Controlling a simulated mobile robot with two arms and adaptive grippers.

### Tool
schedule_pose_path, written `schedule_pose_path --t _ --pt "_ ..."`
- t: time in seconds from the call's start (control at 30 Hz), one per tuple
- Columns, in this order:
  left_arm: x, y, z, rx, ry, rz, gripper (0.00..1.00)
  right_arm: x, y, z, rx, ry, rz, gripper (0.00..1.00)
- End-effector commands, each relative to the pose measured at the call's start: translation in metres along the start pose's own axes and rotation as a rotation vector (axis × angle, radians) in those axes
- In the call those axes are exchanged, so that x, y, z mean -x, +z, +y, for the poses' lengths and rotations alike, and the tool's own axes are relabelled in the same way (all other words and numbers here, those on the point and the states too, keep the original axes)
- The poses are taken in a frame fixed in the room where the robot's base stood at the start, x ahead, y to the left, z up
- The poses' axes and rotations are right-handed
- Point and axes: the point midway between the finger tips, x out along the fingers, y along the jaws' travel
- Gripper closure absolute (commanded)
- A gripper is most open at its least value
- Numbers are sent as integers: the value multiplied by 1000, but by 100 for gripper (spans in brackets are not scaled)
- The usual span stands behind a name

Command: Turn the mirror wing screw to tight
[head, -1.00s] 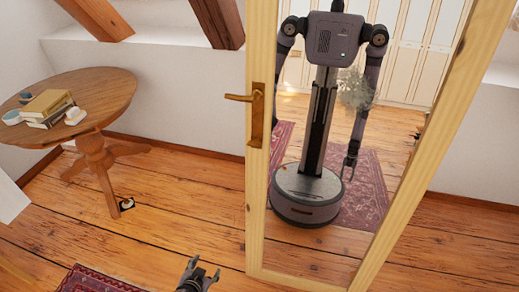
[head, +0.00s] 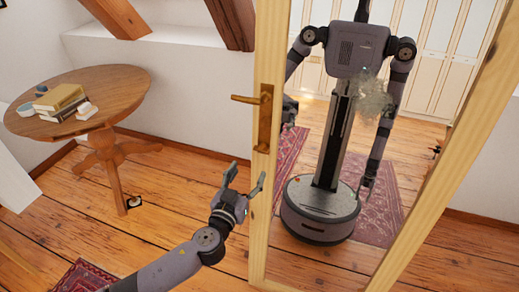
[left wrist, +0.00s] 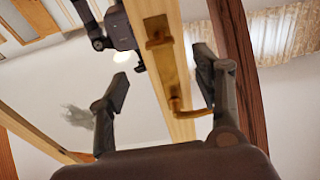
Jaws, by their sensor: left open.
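A tall mirror (head: 330,256) in a pale wooden frame (head: 271,50) stands in front of me. A brass lever handle on a plate (head: 265,115) is on its left post. I cannot make out a wing screw for certain; a small dark part (head: 437,151) shows by the right post, too small to identify. My left gripper (head: 246,171) is open and empty, below the handle and close to the left post. In the left wrist view the post and handle (left wrist: 176,103) appear between and beyond the open fingers (left wrist: 163,76). My right arm shows only as a reflection.
A round wooden table (head: 120,92) with books (head: 60,102) and cups stands at left. A grey patch (head: 362,100) shows on the glass. Plank floor (head: 185,175) between table and mirror is clear.

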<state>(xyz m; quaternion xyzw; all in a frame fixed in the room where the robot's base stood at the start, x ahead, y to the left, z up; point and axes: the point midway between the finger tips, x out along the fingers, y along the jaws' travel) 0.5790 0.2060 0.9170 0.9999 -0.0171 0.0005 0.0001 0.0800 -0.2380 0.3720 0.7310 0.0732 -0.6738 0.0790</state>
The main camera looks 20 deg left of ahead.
Motion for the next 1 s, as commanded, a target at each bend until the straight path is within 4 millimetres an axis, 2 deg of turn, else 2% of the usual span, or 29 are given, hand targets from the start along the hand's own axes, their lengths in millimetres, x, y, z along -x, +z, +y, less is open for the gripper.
schedule_pose_path --t 0.03,0.2,0.4,0.5,0.7,0.93,1.0 --pt "-13 -4 0 -3 -1 2 40 5 -2 0 0 0 2 60" --pt "-50 -3 0 -3 -1 1 40 12 -6 0 0 0 7 60" --pt "-84 -1 0 -2 -1 0 40 16 -8 -3 -1 -3 10 60" --pt "-95 0 0 -1 0 -1 40 17 -9 -3 -2 -4 11 60" --pt "-104 1 0 -1 0 -2 40 18 -9 -3 -1 -4 11 60" --pt "-104 1 0 -1 0 -2 40 18 -10 -3 -1 -4 12 60" --pt "-104 1 0 -1 0 -2 43 18 -10 -3 -1 -4 12 60"
